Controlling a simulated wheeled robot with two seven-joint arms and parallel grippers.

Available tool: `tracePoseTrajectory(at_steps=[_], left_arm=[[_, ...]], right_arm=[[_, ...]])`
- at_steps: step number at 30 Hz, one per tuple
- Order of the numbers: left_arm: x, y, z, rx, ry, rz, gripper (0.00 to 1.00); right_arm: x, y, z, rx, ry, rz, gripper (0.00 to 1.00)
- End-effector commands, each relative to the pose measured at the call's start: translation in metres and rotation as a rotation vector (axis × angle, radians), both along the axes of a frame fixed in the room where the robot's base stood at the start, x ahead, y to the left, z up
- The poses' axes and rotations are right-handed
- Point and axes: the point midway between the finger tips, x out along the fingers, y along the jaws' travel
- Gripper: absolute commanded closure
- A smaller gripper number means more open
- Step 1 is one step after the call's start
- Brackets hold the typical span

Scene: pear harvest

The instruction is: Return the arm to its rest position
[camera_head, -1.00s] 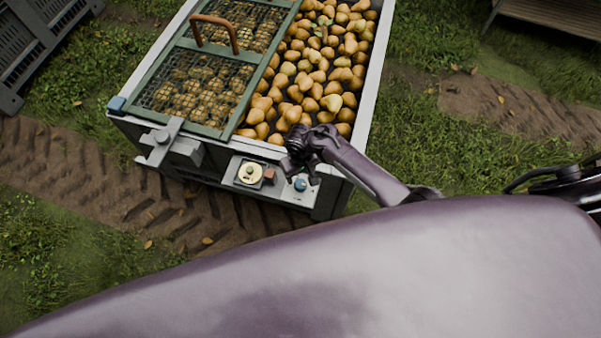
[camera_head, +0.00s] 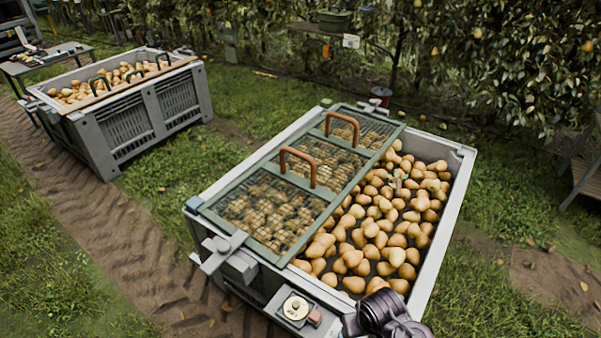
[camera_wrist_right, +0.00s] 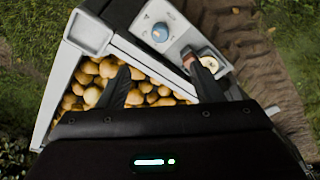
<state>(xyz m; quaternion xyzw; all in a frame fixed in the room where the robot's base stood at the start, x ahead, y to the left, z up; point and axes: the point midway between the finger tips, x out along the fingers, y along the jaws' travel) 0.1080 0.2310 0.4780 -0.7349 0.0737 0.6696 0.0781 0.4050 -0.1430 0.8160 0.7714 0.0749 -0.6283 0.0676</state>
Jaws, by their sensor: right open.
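My right arm's dark purple wrist (camera_head: 385,315) shows at the bottom edge of the head view, by the near corner of the pear bin (camera_head: 448,230). The fingers are not clearly seen there. In the right wrist view my right gripper (camera_wrist_right: 158,88) has its two dark fingers apart with nothing between them. It is above the bin's near end, with pears (camera_wrist_right: 90,85) and a panel with a blue knob (camera_wrist_right: 160,32) beyond the fingers. My left gripper is not in view.
A green mesh lid (camera_head: 335,190) with brown handles covers the bin's left part; pears (camera_head: 375,230) lie open on the right. Another pear bin (camera_head: 125,120) stands back left. Fruit trees (camera_head: 500,60) line the back. Grass lies between.

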Motion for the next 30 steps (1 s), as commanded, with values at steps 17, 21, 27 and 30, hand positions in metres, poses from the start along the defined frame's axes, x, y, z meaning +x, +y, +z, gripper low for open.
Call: tracePoseTrajectory(at_steps=[17, 21, 27, 30], left_arm=[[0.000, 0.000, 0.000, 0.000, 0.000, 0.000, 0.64], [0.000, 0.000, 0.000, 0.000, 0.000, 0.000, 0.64], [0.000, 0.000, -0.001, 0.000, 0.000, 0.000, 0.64], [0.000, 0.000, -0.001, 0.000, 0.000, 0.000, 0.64]], right_arm=[[-0.069, -0.045, 0.124, -0.003, -0.097, -0.030, 0.41], [-0.080, -0.051, 0.143, -0.004, -0.107, -0.034, 0.41], [-0.073, -0.050, 0.112, -0.005, -0.095, -0.032, 0.41], [-0.069, -0.050, 0.091, -0.006, -0.088, -0.030, 0.41]])
